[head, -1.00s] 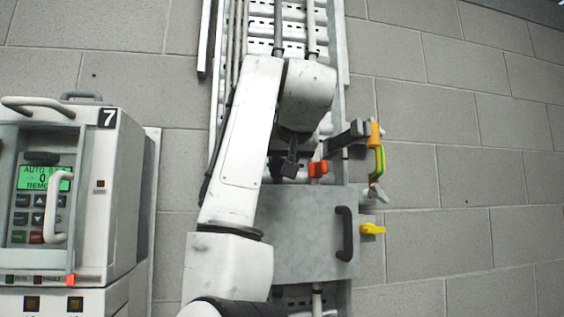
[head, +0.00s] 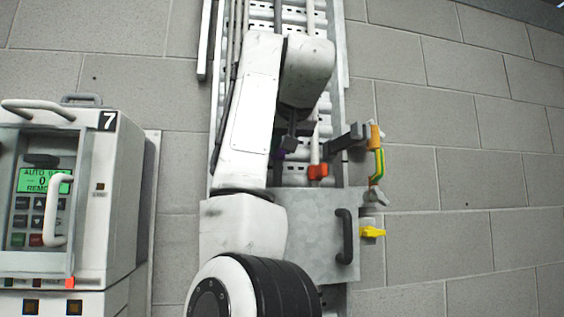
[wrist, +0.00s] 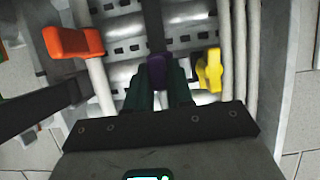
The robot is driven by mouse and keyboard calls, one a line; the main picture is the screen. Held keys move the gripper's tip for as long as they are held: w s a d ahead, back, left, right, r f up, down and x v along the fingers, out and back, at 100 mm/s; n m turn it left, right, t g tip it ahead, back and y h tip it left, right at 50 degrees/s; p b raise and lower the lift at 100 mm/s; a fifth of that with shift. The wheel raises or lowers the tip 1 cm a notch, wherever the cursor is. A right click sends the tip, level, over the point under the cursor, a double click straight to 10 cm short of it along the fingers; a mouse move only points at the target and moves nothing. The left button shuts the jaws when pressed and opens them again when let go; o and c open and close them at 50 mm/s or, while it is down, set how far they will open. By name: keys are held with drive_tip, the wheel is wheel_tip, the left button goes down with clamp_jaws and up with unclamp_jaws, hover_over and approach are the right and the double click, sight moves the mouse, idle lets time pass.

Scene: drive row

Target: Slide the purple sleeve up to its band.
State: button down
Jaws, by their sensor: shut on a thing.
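In the wrist view the purple sleeve (wrist: 157,70) sits around a dark upright cable (wrist: 153,28). My gripper (wrist: 160,82) is shut on it, with a dark green finger on each side. The fingers hide part of the sleeve. In the head view only a small bit of purple (head: 279,154) shows beside my gripper (head: 287,146), mostly hidden by my white arm. I cannot make out a band on the cable.
A red fitting (head: 318,171) on a pale pipe is close by; it also shows in the wrist view (wrist: 73,41). A yellow fitting (wrist: 208,70) stands just right of my fingers. A grey panel (head: 322,245) with a dark handle lies below. A control cabinet (head: 122,190) stands left.

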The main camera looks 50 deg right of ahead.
wheel_tip(320, 180, up, 8)
drive_tip(key=shift+f, duration=0.25)
drive_tip(key=c, duration=1.1)
unclamp_jaws()
drive_tip(key=v, duration=1)
drive_tip(key=shift+s+a+b, duration=0.25)
drive_tip(key=shift+s+b, duration=0.05)
drive_tip(key=shift+b, duration=0.05)
